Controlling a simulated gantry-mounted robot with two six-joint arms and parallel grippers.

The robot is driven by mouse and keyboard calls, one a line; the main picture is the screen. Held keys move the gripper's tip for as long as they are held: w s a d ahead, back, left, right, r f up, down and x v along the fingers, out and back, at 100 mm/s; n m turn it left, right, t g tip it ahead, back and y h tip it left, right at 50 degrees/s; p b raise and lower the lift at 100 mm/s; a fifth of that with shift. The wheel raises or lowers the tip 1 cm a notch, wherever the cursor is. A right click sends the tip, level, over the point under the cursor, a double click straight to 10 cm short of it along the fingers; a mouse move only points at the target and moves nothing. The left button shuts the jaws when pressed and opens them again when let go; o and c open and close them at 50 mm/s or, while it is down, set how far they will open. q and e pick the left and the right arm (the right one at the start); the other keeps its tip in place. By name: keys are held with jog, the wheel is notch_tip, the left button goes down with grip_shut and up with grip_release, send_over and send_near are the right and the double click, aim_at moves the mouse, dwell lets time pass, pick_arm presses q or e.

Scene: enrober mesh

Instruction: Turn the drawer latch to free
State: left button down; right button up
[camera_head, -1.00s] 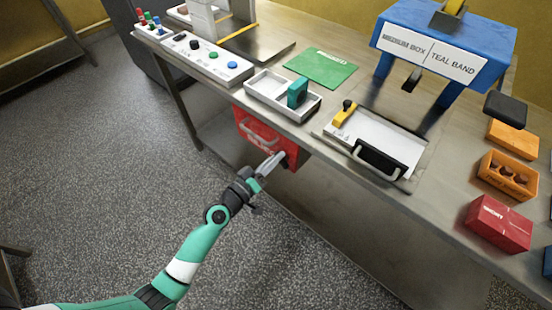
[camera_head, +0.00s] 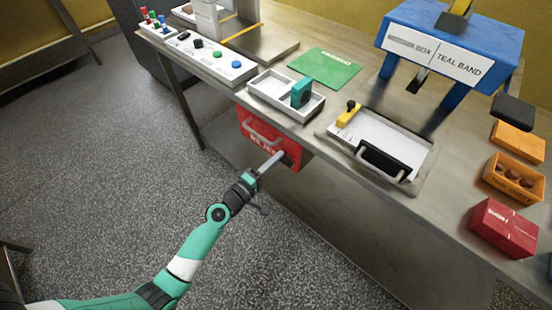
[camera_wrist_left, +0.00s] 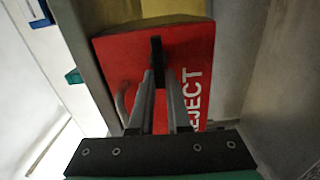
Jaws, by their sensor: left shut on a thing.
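In the left wrist view the drawer front (camera_wrist_left: 190,50) fills the middle, with the handle (camera_wrist_left: 121,106) to the left and "REJECT" to the right. The black latch (camera_wrist_left: 156,52) is a short bar between my left fingertips (camera_wrist_left: 157,78), which are shut on it. The fingers hide part of the latch, and how far it is turned is unclear. My right gripper is not in view.
Above the drawer, the steel table carries a white divided tray (camera_head: 262,98) with a teal block (camera_head: 301,93), a button panel (camera_head: 212,60), a green mat (camera_head: 325,67) and a white tray with a black handle (camera_head: 384,160). The floor in front is clear.

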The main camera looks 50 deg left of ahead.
pick_arm(q)
jog(key=shift+f+n, duration=0.15)
jog(key=shift+n, duration=0.15)
jog(key=c, duration=0.9)
grip_release()
jog(key=s, duration=0.4)
jog(key=s+d, duration=0.1)
jog(key=s, duration=0.6)
jog(key=shift+s+d+b, duration=0.2)
jog(key=shift+s+b, duration=0.1)
jog(key=shift+s, duration=0.05)
